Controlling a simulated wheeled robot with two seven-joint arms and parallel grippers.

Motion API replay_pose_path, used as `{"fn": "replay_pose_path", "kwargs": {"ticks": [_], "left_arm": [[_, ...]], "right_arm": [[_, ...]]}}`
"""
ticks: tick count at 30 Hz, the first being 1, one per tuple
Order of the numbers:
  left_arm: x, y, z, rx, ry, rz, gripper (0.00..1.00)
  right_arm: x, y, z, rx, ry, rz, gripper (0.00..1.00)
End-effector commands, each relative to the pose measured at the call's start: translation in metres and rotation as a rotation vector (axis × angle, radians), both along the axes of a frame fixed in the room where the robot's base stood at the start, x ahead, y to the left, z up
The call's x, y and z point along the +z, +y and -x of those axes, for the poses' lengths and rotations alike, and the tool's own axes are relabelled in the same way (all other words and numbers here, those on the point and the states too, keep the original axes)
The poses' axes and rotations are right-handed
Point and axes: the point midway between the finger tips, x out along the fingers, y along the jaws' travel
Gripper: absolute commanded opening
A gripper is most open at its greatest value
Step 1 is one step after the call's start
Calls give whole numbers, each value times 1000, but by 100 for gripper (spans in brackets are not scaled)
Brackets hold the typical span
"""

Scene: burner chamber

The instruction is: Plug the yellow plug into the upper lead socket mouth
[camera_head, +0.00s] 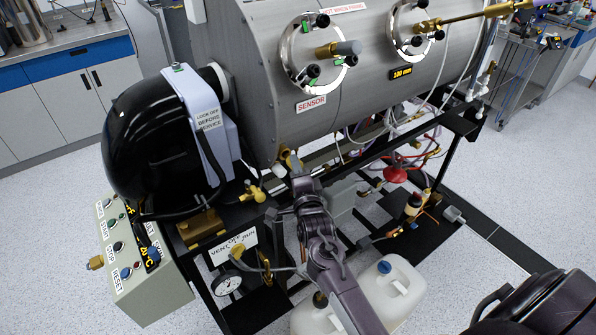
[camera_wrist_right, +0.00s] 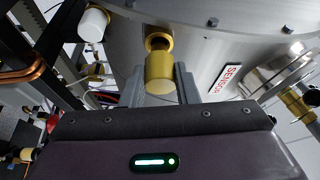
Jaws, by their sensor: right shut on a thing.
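The yellow plug (camera_wrist_right: 159,73) is a short brass-yellow cylinder between the two grey fingers of my right gripper (camera_wrist_right: 160,85) in the right wrist view. Just beyond its far end is a brass-ringed socket mouth (camera_wrist_right: 158,38) with a dark opening, on the metal chamber. The plug's end overlaps the ring's lower edge; I cannot tell whether it has entered. In the head view my right gripper (camera_head: 296,168) is up against the chamber's lower left edge, with a little yellow at its fingertips. My left gripper is not in view.
The steel chamber (camera_head: 236,62) with its SENSOR label overhangs the gripper. A black motor housing (camera_head: 140,150), a yellow valve (camera_head: 252,192) and a control box (camera_head: 130,262) lie to the left. Frame bars, hoses and white jugs (camera_head: 398,285) crowd the space below.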

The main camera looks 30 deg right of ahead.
Motion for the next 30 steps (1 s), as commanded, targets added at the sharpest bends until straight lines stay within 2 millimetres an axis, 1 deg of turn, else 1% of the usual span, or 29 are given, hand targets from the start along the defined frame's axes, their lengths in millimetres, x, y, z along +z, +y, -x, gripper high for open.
{"fn": "replay_pose_path", "kwargs": {"ticks": [22,23,28,30], "left_arm": [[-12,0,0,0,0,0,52],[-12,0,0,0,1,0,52],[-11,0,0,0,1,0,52],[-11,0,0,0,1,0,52]], "right_arm": [[0,3,-23,0,-1,0,0],[0,3,-23,0,0,0,30],[1,3,-22,0,0,0,53],[0,3,-22,0,0,0,53]]}}
